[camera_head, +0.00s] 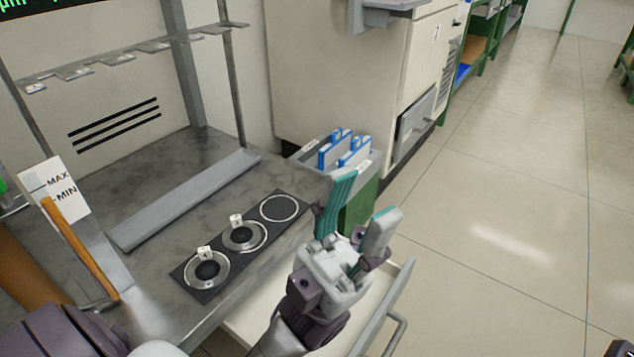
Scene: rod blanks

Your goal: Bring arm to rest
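My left gripper (364,200) is in the lower middle of the head view, its arm coming up from the bottom. Its two fingers with teal pads stand apart, and nothing shows between them. It hangs in front of the workbench's right edge, above an open drawer (375,310). My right gripper is not in view. A small dark part shows in the bottom right corner, and I cannot tell what it is.
The grey workbench (160,175) carries a black plate (222,277) with three round spots, two with ringed pieces. A grey bar (185,200) lies behind it. A MAX/MIN card (57,187) stands left. A bin with blue items (337,146) stands behind the gripper. The floor right is clear.

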